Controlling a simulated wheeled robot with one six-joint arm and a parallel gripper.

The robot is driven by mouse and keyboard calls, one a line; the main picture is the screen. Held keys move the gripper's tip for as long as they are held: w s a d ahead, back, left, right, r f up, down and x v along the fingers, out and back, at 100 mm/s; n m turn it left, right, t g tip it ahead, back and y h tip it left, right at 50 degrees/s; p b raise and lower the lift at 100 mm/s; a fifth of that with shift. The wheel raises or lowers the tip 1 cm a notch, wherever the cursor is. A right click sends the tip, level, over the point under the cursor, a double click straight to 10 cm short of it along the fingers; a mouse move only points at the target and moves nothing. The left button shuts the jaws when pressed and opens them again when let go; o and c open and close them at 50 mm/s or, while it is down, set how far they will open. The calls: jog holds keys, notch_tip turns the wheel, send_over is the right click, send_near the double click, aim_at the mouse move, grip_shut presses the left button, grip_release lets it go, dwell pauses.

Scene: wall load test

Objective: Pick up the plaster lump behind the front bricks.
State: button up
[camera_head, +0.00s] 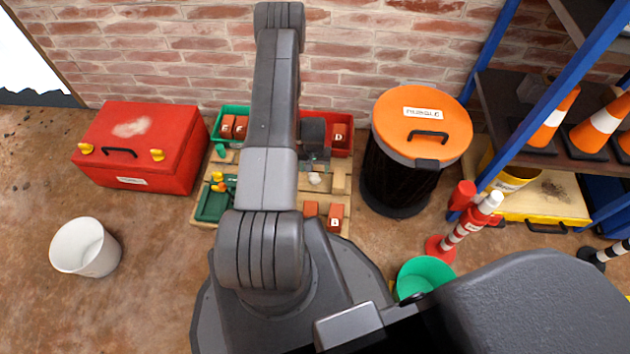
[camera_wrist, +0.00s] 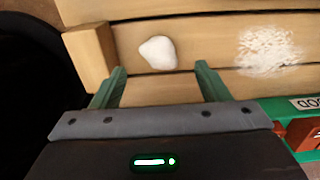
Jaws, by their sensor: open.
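The plaster lump (camera_wrist: 157,53) is a small white rounded piece on a wooden board. In the head view the lump (camera_head: 314,178) sits behind two front orange-red bricks, one (camera_head: 311,209) and another (camera_head: 336,213). My gripper (camera_wrist: 160,83) is open, its two green fingers apart with nothing between them. In the wrist view the lump lies just beyond the fingertips, roughly centred between them. My arm hides part of the board in the head view.
A wooden block (camera_wrist: 90,52) stands beside the lump. A white powdery patch (camera_wrist: 268,50) marks the board. A green tray (camera_head: 232,112) and a red tray (camera_head: 342,148) hold bricks at the back. A black bin with orange lid (camera_head: 400,110) stands right, a red toolbox (camera_head: 150,160) left.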

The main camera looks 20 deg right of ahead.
aim_at(315, 176)
notch_tip(315, 176, down, 6)
jog(key=shift+s+d+b, duration=0.1)
jog(key=shift+s+b, duration=0.05)
jog(key=shift+b, duration=1.1)
jog(key=c, duration=1.1)
